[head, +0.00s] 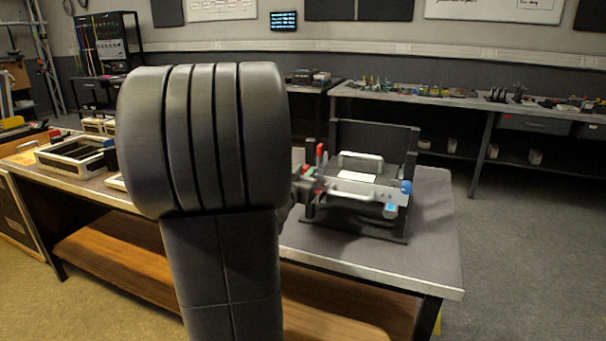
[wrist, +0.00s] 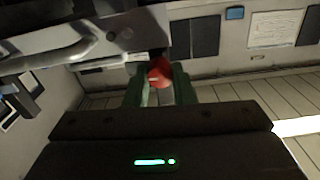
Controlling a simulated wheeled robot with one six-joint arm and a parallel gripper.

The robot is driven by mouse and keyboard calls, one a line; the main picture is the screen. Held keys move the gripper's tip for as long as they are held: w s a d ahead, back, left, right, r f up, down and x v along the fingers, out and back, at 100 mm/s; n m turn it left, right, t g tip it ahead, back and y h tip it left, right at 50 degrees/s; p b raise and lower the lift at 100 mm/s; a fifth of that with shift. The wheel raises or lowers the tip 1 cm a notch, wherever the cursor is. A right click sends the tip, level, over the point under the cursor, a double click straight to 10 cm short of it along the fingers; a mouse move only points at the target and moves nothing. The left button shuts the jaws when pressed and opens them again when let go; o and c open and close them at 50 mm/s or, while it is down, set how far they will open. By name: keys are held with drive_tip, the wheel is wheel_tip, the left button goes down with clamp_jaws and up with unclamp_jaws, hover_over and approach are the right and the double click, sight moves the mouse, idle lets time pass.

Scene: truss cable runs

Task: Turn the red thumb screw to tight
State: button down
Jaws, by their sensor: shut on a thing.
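The red thumb screw (wrist: 160,72) shows in the wrist view, at the end of a grey metal bar. My gripper (wrist: 159,84) has its two greenish fingers on either side of the screw's head and is shut on it. Part of the head is hidden by the fingers, and I cannot read how tight the screw is. In the head view the dark fixture (head: 360,222) stands on the workbench, with red parts at its left end. My arm hides most of that side, and my gripper does not show clearly there.
The fixture has a metal crossbar (head: 352,194) and a blue knob (head: 406,187) at its right. Open-topped trays (head: 70,158) sit at the bench's left. The bench top (head: 436,225) is clear right of the fixture. Another bench (head: 450,97) with small items stands behind.

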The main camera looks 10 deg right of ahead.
drive_tip(key=m+b, duration=0.1)
drive_tip(key=m, duration=0.2)
drive_tip(key=shift+f+m, duration=0.1)
drive_tip(key=shift+m, duration=0.3)
drive_tip(key=shift+f+m+b, duration=0.1)
drive_tip(key=shift+m+b, duration=2.8)
drive_tip(key=shift+m, duration=3.8)
drive_tip(key=c, duration=1.2)
unclamp_jaws()
drive_tip(key=shift+c, duration=0.2)
